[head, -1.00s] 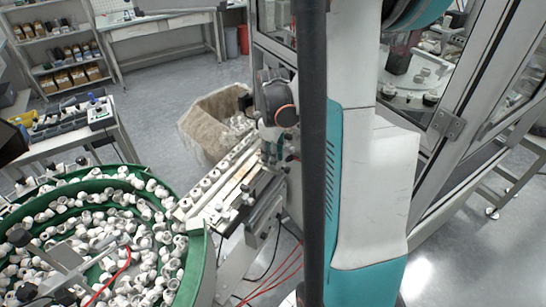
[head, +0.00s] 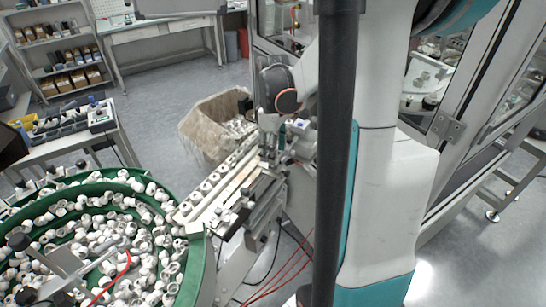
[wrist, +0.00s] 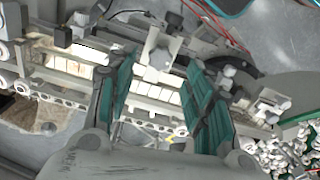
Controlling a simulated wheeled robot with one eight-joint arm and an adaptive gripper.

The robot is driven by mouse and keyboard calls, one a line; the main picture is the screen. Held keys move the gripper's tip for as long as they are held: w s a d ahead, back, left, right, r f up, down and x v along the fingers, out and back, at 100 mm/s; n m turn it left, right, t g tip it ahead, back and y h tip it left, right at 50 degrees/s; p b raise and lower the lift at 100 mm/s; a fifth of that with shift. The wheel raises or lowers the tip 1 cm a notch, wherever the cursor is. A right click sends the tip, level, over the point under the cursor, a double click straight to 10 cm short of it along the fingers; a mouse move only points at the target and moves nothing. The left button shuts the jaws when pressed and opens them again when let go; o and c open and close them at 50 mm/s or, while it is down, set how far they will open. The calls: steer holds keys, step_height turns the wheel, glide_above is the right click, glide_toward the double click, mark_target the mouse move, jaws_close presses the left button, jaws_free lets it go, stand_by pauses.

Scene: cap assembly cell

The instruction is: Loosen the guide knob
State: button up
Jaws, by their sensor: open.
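The guide rail (head: 214,190) carries a row of white caps from the green bowl toward the glazed machine. My gripper (head: 268,160) hangs over the rail's machine end. In the wrist view my gripper (wrist: 160,82) is open, its two teal-padded fingers apart and nothing held between them. A pale bracket with a small block-like knob (wrist: 160,58) shows in the gap between the fingers, beyond and below them. Another grey knob (wrist: 229,71) shows just right of the right finger. I cannot tell for certain which is the guide knob, nor whether a finger touches anything.
A green bowl feeder (head: 196,270) full of white caps stands at lower left. A worn bin (head: 205,125) stands behind the rail. Red cables (head: 290,268) hang below it. The glazed machine frame (head: 475,125) is close on the right. Open floor lies behind.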

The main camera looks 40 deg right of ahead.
step_height(320, 180, up, 8)
steer(key=shift+f, duration=0.2)
stand_by(0.3)
